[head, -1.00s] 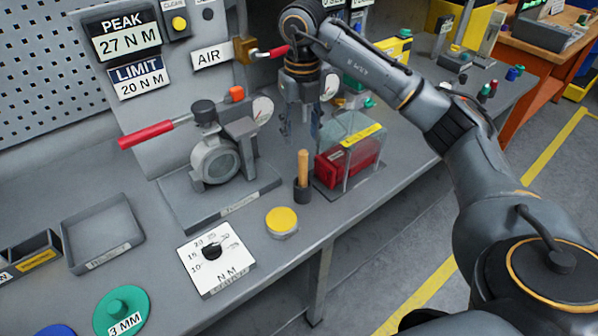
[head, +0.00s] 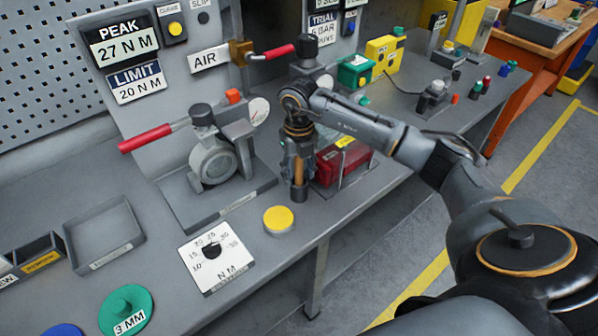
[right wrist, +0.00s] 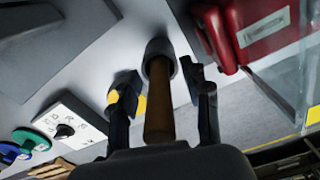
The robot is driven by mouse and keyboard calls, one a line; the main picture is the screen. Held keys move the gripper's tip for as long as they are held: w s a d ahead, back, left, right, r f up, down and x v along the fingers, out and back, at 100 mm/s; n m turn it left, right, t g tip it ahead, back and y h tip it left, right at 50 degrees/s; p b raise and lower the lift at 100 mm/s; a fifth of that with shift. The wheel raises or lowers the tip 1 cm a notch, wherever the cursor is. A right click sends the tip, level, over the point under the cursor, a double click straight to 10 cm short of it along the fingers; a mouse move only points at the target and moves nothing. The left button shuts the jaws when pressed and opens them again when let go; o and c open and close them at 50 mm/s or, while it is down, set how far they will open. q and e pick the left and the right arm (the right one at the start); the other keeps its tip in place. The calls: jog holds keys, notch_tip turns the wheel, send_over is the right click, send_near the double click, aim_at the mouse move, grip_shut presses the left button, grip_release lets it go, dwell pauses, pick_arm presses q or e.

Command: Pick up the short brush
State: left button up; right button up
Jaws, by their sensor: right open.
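The short brush has a wooden handle (head: 299,176) and stands upright with its lower end in a dark round holder (head: 299,194) near the bench's front edge. My right gripper (head: 297,182) is above the holder, pointing down, its fingers around the handle. In the right wrist view the wooden handle (right wrist: 159,105) runs between the two open fingers (right wrist: 165,92), with a visible gap on each side. The dark holder (right wrist: 159,58) lies beyond the fingertips. My left gripper is not in view.
A red box (head: 332,166) under a clear cover stands close to the right of the gripper. A valve fixture with a red lever (head: 146,138) stands to the left. A yellow button (head: 278,219) and a white dial plate (head: 213,263) are in front. A grey tray (head: 104,262) is at left.

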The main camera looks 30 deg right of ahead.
jog(key=shift+f, duration=0.25)
grip_shut()
jog(key=shift+r, duration=0.15)
